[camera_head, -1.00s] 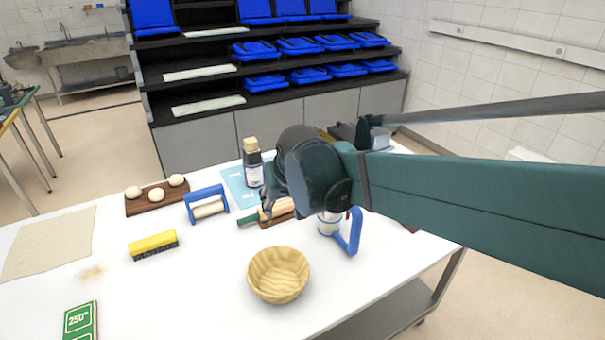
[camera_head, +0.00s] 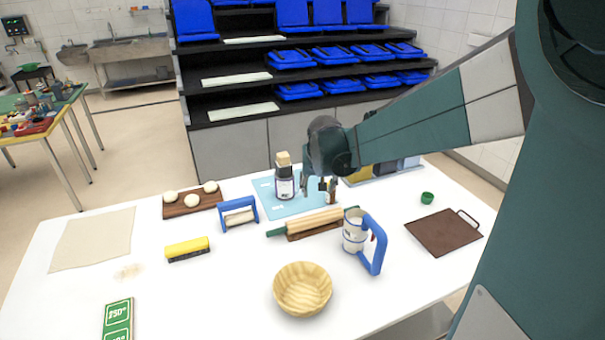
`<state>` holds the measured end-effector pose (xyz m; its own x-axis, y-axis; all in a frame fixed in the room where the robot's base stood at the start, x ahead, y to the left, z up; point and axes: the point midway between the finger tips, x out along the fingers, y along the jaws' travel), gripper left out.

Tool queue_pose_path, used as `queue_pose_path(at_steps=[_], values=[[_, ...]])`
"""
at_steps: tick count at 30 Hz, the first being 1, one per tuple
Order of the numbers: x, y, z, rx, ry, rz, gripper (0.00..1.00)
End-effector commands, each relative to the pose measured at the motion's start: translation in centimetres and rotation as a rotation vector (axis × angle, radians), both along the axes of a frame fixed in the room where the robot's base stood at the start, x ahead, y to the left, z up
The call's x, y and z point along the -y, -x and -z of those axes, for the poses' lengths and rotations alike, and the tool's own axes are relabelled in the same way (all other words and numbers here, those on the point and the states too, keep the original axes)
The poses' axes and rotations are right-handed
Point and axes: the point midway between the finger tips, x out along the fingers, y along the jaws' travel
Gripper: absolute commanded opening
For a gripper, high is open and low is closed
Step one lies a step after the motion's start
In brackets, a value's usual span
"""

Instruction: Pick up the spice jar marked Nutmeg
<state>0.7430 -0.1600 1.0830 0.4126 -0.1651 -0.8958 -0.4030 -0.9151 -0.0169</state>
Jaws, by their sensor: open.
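A dark bottle-like jar (camera_head: 285,184) with a wooden stopper and white label stands upright on the light blue mat (camera_head: 268,207). Its label is too small to read. My gripper (camera_head: 318,187) points down just right of this jar, over the right part of the mat, with its fingers apart. A small reddish-brown and white item (camera_head: 330,196) shows at the fingers. I cannot tell whether it is a spice jar or whether it lies between them. No Nutmeg marking is readable.
A rolling pin (camera_head: 322,220), a blue-handled sifter cup (camera_head: 355,235) and a wooden bowl (camera_head: 302,290) stand in front. A blue-framed roller (camera_head: 239,216) and a dough board (camera_head: 190,203) are left. A brown tray (camera_head: 442,234) and green cup (camera_head: 428,198) are right.

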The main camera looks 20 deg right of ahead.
Motion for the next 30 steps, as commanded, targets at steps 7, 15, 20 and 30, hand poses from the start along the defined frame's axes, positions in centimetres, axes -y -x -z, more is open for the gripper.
queue_pose_path(at_steps=[7,15,20,30], values=[[2.8,-3.4,1.1,-0.017,-0.005,0.052,0.43],[5.9,-6.7,3.2,-0.035,-0.010,0.110,0.43],[7.7,-8.4,4.7,-0.046,-0.013,0.143,0.43],[10.8,-11.0,7.6,-0.062,-0.018,0.201,0.43]])
